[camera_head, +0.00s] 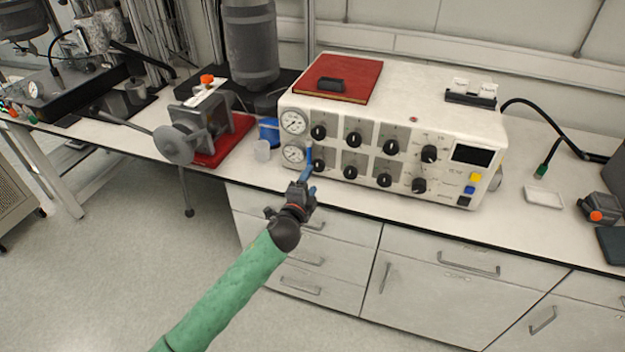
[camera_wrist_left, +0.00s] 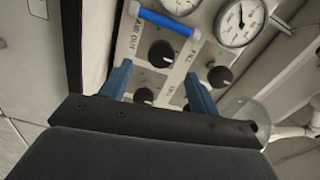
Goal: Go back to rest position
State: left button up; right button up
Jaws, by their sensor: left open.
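My left gripper (camera_head: 306,170) is at the end of the green-sleeved arm, in front of the control box (camera_head: 462,135) with its knobs and gauges. In the left wrist view its two blue fingers (camera_wrist_left: 158,88) stand apart with nothing held between them. Black knobs and two round gauges (camera_wrist_left: 240,22) show beyond the fingers. I cannot tell whether a fingertip touches the panel. My right gripper is not in view.
The white bench (camera_head: 400,213) has drawers below. A white tray (camera_head: 544,197) lies to the right. Open floor (camera_head: 110,270) is at left.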

pick_arm(q)
jog(key=shift+s, duration=0.15)
dwell(0.3)
jog(key=s+a+f+n+g+y, duration=0.25)
jog(key=s+f, duration=0.25)
jog(key=f, duration=0.6)
jog(key=s+a+f+n+g+y, duration=0.1)
jog(key=s+a+f+n+g, duration=0.3)
jog(key=f, duration=0.7)
jog(key=s+a+f+n+g+y, duration=0.1)
jog(key=s+a+f+n, duration=0.4)
jog(key=f, duration=0.6)
jog(key=s+a+f+n+g, duration=0.1)
jog(key=s+f+n+g, duration=0.1)
jog(key=s+f, duration=0.5)
jog(key=s+a+f+n+g, duration=0.1)
jog(key=s+f, duration=0.6)
jog(key=s, duration=0.8)
jog(key=s+a+f+n+g, duration=0.2)
jog(key=s+f+g, duration=0.3)
jog(key=s, duration=0.6)
notch_tip(320, 180, down, 3)
jog(key=shift+s+r+n, duration=0.1)
jog(key=shift+s+n, duration=0.05)
jog(key=shift+n, duration=0.6)
jog(key=shift+y, duration=0.25)
